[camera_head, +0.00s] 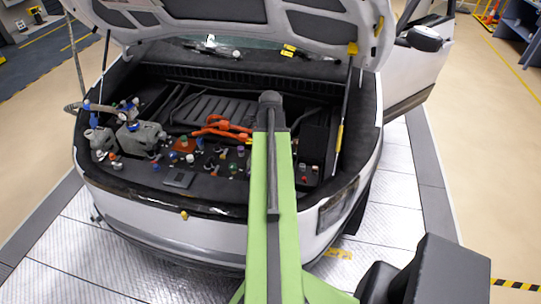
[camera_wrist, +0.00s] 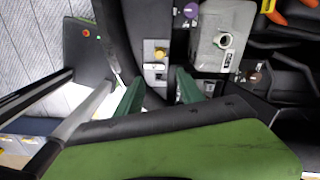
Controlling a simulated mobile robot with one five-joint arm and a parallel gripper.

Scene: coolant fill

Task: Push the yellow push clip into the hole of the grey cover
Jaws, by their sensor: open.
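In the wrist view a small yellow piece (camera_wrist: 160,54), which looks like the push clip, shows at the upper end of a small light grey part (camera_wrist: 150,73). This part may be the grey cover; I cannot tell whether the clip sits in a hole or only lies there. My gripper (camera_wrist: 160,77) is open, its two green fingers apart on either side of the grey part. I see nothing held between them. In the head view my green arm reaches over the car's front, and the gripper cannot be made out there.
A grey tank (camera_wrist: 207,52) with an open round neck stands right of the fingers; it also shows in the head view (camera_head: 145,138). Orange cables (camera_head: 222,126) and several coloured caps fill the bay. The raised hood (camera_head: 225,12) hangs above, with a strut (camera_head: 345,110) at right.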

